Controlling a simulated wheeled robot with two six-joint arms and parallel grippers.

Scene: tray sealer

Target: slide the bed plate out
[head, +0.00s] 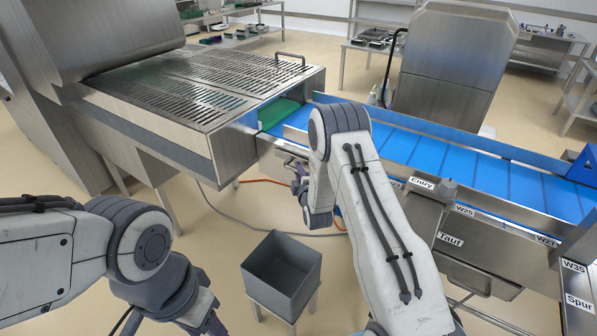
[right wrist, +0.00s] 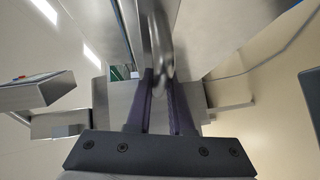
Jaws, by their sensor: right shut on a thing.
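My right gripper (head: 300,185) is at the near side of the blue belt conveyor (head: 430,150), just right of the slotted steel machine. In the right wrist view its two dark fingers (right wrist: 160,85) are shut on a rounded grey metal handle (right wrist: 160,45). My right arm hides most of that handle's surroundings in the head view. I cannot make out the bed plate as a separate piece.
The slotted machine top (head: 200,85) has a bar handle (head: 290,58) at its far right. A grey bin (head: 283,272) stands on a stand below. Open floor lies left of the bin.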

